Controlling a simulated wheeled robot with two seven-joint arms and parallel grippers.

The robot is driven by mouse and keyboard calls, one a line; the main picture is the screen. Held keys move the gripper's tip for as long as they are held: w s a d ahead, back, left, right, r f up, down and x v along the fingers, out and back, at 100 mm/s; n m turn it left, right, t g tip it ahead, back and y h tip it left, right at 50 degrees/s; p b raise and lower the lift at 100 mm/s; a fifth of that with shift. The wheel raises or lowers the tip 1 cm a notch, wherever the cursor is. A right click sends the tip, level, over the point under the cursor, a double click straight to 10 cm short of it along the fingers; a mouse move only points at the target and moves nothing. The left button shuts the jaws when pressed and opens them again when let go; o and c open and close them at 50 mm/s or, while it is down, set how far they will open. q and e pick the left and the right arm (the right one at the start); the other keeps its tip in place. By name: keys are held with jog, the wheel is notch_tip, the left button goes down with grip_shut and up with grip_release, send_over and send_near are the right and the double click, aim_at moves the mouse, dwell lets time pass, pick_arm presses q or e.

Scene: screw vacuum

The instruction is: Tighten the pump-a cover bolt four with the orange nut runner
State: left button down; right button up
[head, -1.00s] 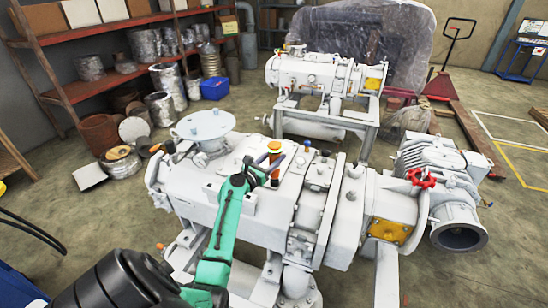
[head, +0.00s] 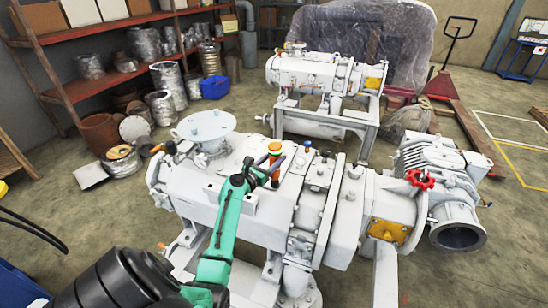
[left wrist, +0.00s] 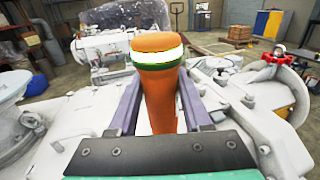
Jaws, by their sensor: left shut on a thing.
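The orange nut runner (head: 274,152) stands upright on top of the near white pump (head: 230,205). It has an orange cap and a pale band, which show large in the left wrist view (left wrist: 160,90). My left gripper (head: 270,168) is shut on the nut runner, with one finger on each side of its body in the left wrist view. The tool's lower end and any bolt head under it are hidden, so I cannot tell whether they touch. My right gripper is not in view.
A red valve handle (head: 421,178) stands at the pump's right end. A round flange (head: 206,124) rises at its left end. A second white pump (head: 325,75) stands behind on a frame. Shelves (head: 110,30) line the left wall. Open floor lies at right.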

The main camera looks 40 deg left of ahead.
aim_at(271, 150)
pick_arm(q)
jog(key=shift+r+p, duration=1.85)
jog(key=shift+r, duration=0.45)
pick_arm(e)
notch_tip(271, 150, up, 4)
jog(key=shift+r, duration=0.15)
pick_arm(q)
jog(key=shift+w+f, duration=0.1)
